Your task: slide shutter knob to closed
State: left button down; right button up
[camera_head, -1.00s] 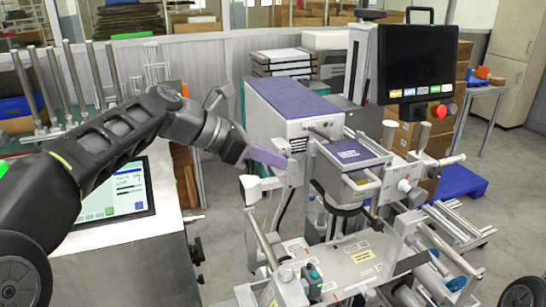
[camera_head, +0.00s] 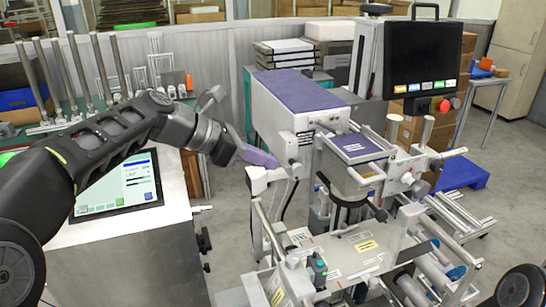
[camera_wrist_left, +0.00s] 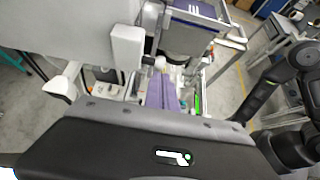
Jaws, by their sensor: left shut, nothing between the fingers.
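The projector-like machine (camera_head: 275,110) has a pale grey housing with a purple top and stands in the middle of the head view. A pale knob-like part (camera_head: 297,170) sits low on its front, close to my left fingertips; I cannot tell for certain that it is the shutter knob. My left gripper (camera_head: 274,162) is shut and empty, with purple fingers pointing at the machine's front. In the left wrist view the fingers (camera_wrist_left: 161,88) lie together just below a small pale knob (camera_wrist_left: 159,63); contact cannot be told. My right gripper does not show.
A white bracket (camera_head: 264,178) juts out below the left fingers. A purple-topped box (camera_head: 357,147) stands right of them, with rods and rollers around it. A monitor (camera_head: 425,55) with a red button rises behind. A touchscreen (camera_head: 120,188) lies under my left arm.

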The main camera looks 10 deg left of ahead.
pick_arm(q)
jog(key=v, duration=0.9)
jog(key=shift+a+b, duration=0.35)
jog(key=shift+b, duration=0.1)
jog(key=shift+s+r, duration=0.2)
